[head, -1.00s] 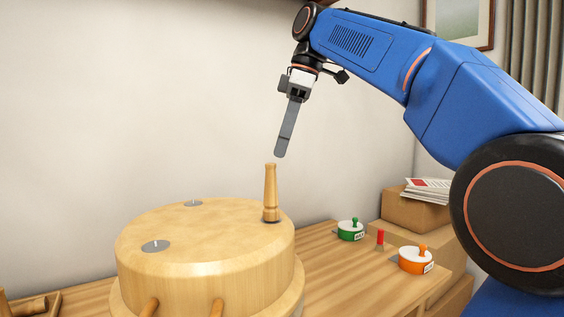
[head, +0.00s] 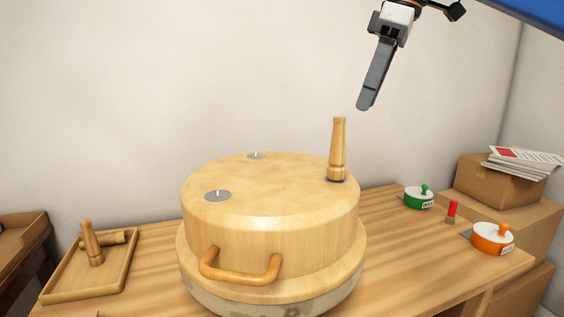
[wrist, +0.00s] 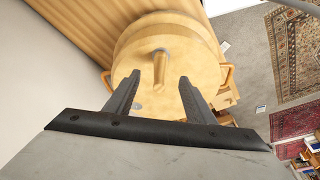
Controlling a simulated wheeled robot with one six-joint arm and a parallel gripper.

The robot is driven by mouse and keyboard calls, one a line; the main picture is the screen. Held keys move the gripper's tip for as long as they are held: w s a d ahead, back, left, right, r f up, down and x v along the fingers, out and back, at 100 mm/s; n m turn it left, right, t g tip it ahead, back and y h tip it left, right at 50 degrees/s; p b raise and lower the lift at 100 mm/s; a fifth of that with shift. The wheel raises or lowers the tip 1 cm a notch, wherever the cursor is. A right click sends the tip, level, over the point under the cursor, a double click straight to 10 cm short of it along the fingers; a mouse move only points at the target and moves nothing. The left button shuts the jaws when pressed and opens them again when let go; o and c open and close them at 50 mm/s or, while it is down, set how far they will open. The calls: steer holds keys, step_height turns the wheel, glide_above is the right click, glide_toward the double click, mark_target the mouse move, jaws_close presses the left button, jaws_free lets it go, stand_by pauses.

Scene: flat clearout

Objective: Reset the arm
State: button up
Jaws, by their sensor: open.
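My gripper (head: 366,105) hangs in the air above and to the right of a wooden peg in the head view, apart from it. In the wrist view my gripper (wrist: 158,82) has its two fingers spread, with nothing held between them. The wooden peg (head: 338,150) stands upright on the round wooden drum (head: 270,235), near the right of its top. The peg also shows in the wrist view (wrist: 160,68), beyond the fingertips. Two grey metal discs lie on the drum top, one at the front left (head: 217,196) and one at the back (head: 256,155).
A wooden tray (head: 62,291) with wooden pegs sits at the left. A green round item (head: 419,200), a red peg (head: 452,210) and an orange round item (head: 491,240) stand at the right. Cardboard boxes (head: 500,184) with papers are behind. Air above the drum is clear.

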steer(key=s+d+f+m+t+h, duration=0.1)
steer(key=s+d+f+m, duration=0.2)
steer(key=f, duration=1.1)
steer(key=s+d+f+m+t+h, duration=0.1)
steer(key=s+d+f+m, duration=0.3)
steer(key=s+f, duration=0.5)
steer(key=s+d+f+m+t+h, duration=0.1)
steer(key=s+d+f+m, duration=0.2)
steer(key=f, duration=1.7)
steer(key=s+m, duration=0.2)
steer(key=shift+s+d+f+m, duration=0.2)
steer(key=shift+s+f+m, duration=0.1)
steer(key=shift+s, duration=0.1)
steer(key=shift+r, duration=0.1)
